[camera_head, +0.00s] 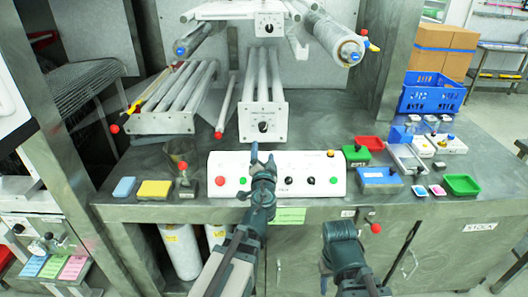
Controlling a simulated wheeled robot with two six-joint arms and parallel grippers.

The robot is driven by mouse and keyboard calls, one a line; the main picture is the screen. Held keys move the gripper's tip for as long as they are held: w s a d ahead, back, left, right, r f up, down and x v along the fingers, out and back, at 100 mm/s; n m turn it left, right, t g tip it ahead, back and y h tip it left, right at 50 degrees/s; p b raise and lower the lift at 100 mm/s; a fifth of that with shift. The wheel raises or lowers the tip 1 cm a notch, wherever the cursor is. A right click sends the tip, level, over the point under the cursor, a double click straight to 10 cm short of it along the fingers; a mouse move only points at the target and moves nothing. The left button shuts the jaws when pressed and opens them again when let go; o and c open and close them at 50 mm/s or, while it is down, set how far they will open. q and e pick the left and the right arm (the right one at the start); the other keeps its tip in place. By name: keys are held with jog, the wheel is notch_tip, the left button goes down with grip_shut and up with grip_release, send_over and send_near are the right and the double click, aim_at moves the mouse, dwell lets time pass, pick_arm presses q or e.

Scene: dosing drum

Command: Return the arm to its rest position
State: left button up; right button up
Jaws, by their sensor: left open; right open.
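My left gripper (259,157) is dark and stands over the middle of the white control panel (325,181), seen from behind. It is open with nothing visible between its fingers, and it hides part of the panel. I cannot tell whether it touches the panel. The panel carries red, green and dark buttons. My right arm (344,251) is low at the bottom, right of centre, in front of the cabinet doors. Only its dark rounded link shows, and its gripper fingers cannot be made out.
Rollers (172,100) and a grey dial unit (263,122) stand behind the panel. A blue sponge (124,187) and yellow sponge (154,189) lie left. A blue box (379,180), green tray (462,185) and blue crate (432,94) are right. A red-knobbed lever (376,228) is near my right arm.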

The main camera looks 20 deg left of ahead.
pick_arm(q)
jog(key=s+d+f+n+g+y+p, duration=0.1)
jog(key=s+f+n+g, duration=0.2)
jog(key=s+f+g, duration=0.2)
jog(key=s+d+f+n+g+p, duration=0.1)
jog(key=s+f+n+g+p, duration=0.1)
jog(key=s+f+g, duration=0.3)
jog(key=s+d+f+m+g+h, duration=0.1)
jog(key=s+d+f+g+h, duration=0.1)
jog(key=s+d, duration=0.4)
jog(key=s+d+f+m+g+h+p, duration=0.1)
jog(key=s+d+f+m+g+h, duration=0.1)
jog(key=s+d+f+g, duration=0.3)
jog(key=s+d, duration=0.2)
jog(key=s, duration=0.2)
jog(key=shift+s+f+g+h, duration=0.2)
jog(key=shift+g+h, duration=0.1)
jog(key=shift+h, duration=0.1)
